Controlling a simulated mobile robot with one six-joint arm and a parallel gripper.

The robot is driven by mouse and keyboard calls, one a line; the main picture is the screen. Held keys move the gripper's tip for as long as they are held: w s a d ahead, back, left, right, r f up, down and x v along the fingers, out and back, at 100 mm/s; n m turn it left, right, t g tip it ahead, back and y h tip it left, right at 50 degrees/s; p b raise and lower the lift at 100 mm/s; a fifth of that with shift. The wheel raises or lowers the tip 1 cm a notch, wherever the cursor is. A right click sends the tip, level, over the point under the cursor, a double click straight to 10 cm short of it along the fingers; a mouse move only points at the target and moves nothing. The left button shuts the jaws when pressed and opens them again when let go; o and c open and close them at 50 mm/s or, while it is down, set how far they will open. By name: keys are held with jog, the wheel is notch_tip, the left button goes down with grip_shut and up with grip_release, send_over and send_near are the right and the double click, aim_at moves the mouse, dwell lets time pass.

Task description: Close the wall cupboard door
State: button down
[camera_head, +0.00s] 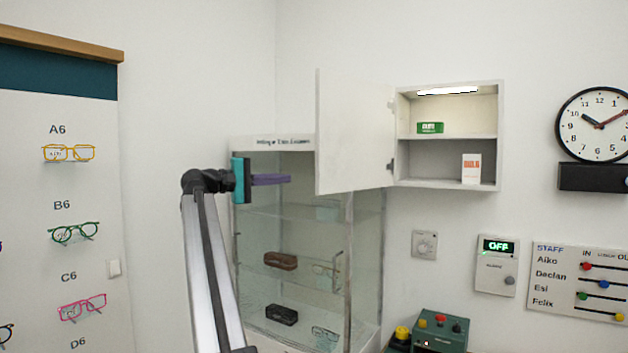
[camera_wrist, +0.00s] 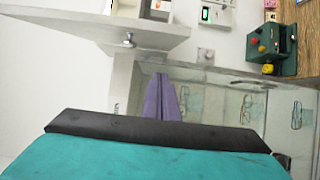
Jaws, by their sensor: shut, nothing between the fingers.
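The white wall cupboard (camera_head: 447,188) hangs on the wall right of centre in the head view. Its door (camera_head: 352,140) stands wide open, swung out to the left from hinges on the cupboard's left side. In the wrist view the door (camera_wrist: 85,22) crosses the upper left, with a small metal knob (camera_wrist: 128,40) on it. My gripper (camera_head: 287,179) has purple fingers, shut and empty, left of the door's free edge near its lower part. The fingers (camera_wrist: 163,78) also show in the wrist view, apparently apart from the door.
A glass display cabinet (camera_head: 292,216) stands below and behind my gripper. A green box (camera_head: 430,127) and a white box (camera_head: 471,168) sit on the cupboard's shelves. A clock (camera_head: 597,124) hangs to the right. A green control box (camera_head: 441,332) stands below.

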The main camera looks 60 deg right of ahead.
aim_at(319, 179)
jog(key=shift+d, duration=0.1)
jog(key=shift+s+d+p, duration=0.65)
jog(key=shift+s+d, duration=0.55)
jog(key=shift+s, duration=0.3)
jog(key=shift+s+d+p, duration=0.6)
jog(key=shift+s+d, duration=0.6)
jog(key=shift+s, duration=0.25)
jog(key=shift+s+d+p, duration=0.65)
jog(key=shift+s+d, duration=0.55)
jog(key=shift+s, duration=0.3)
jog(key=shift+s, duration=0.15)
